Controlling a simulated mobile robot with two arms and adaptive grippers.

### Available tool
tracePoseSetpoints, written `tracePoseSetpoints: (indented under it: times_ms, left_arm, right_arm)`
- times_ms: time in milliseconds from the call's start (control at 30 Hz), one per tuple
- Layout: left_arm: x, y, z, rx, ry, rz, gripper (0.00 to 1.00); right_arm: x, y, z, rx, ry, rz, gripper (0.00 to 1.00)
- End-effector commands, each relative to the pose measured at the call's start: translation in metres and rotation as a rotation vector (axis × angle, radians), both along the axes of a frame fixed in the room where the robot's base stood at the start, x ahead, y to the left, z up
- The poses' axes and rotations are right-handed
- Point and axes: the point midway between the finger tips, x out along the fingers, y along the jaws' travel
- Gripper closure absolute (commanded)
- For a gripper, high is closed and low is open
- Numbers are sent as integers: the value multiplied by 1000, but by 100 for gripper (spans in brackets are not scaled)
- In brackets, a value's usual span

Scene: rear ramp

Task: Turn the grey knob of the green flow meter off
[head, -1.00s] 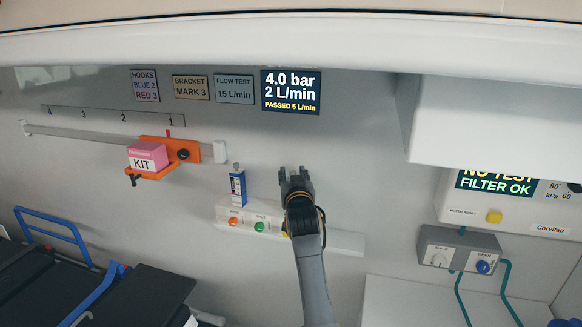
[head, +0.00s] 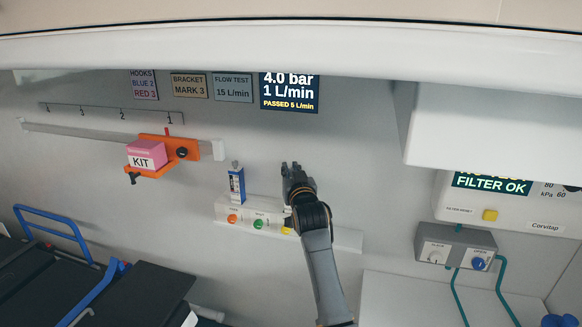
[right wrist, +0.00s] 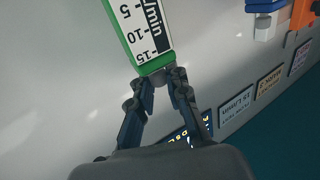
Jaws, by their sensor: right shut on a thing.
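The green flow meter (right wrist: 140,32) shows in the right wrist view as a green-edged white scale marked 5, 10, 15 L/min, upside down there. In the head view it is hidden behind my right gripper (head: 291,172). The wall display (head: 289,92) reads 4.0 bar, 1 L/min, with "PASSED 5 L/min" below. My left gripper is in neither view.
A blue-and-white upright unit (head: 237,184) stands just left of the gripper, above a white strip (head: 330,238) with coloured buttons. An orange bracket (head: 152,172) with a pink KIT box (head: 147,154) is farther left. A grey box with knobs (head: 455,247) is at right.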

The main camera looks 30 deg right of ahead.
Motion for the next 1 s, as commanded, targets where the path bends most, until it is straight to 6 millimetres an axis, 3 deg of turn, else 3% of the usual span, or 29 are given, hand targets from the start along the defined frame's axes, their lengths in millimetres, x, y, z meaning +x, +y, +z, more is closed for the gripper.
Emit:
tracePoseSetpoints:
  times_ms: [33,233,600,1000]
  left_arm:
    - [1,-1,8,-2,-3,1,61]
    - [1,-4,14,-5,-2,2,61]
    - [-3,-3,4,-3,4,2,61]
    - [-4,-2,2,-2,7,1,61]
  right_arm:
    - [-1,-2,1,-4,11,25,100]
    - [0,-2,-1,-7,11,135,100]
    - [0,-1,-4,-5,9,307,100]
    - [0,1,-5,4,13,346,100]
